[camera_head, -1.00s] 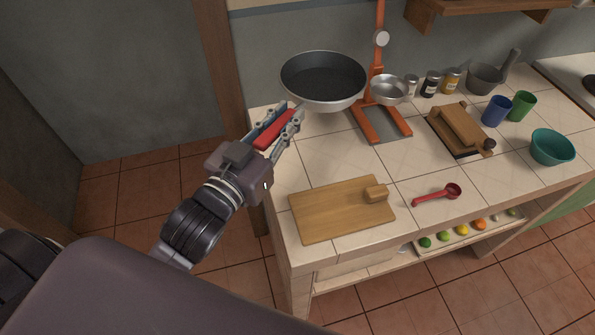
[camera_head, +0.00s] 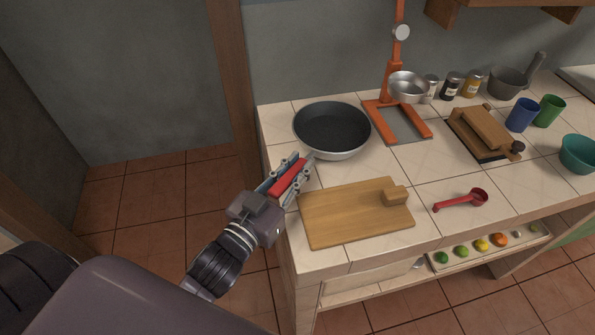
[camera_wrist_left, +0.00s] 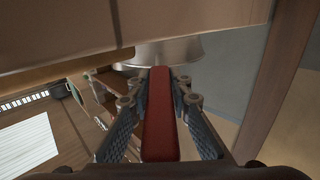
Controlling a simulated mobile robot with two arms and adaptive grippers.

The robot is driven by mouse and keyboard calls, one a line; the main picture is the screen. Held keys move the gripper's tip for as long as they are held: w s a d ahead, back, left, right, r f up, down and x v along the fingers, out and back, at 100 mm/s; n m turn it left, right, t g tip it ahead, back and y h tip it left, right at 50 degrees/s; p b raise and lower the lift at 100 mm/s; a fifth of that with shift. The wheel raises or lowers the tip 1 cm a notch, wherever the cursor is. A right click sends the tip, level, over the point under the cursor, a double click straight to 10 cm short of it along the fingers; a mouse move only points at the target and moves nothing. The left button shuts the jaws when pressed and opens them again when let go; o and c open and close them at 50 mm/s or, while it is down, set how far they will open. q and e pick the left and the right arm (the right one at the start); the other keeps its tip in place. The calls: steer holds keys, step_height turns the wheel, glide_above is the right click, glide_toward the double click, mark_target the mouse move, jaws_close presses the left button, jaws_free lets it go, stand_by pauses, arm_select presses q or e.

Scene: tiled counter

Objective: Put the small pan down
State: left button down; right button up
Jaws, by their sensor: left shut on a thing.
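The small pan (camera_head: 332,128) has a dark inside, a metal outer wall and a red handle. In the head view it is upright over the counter's back left part, low near the tiles. I cannot tell whether its base touches them. My left gripper (camera_head: 290,176) is shut on the red handle, at the counter's left edge. In the left wrist view the handle (camera_wrist_left: 159,120) runs between the two fingers (camera_wrist_left: 160,118), and the metal side of the pan (camera_wrist_left: 165,52) shows beyond. My right gripper is not in view.
A cutting board (camera_head: 345,220) lies in front of the pan. An orange stand (camera_head: 392,85) with a metal bowl (camera_head: 408,88) is at its right. A red scoop (camera_head: 462,201), a wooden press (camera_head: 484,133) and cups are further right. Bare tiles (camera_head: 400,165) lie between board and stand.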

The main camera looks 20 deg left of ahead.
arm_select(q)
steer(key=shift+f, duration=0.5)
steer(key=c, duration=2.2)
jaws_free()
steer(key=shift+f, duration=0.25)
steer(key=o, duration=0.4)
steer(key=shift+o, duration=0.2)
steer(key=shift+s+r, duration=0.1)
steer(key=shift+r, duration=0.05)
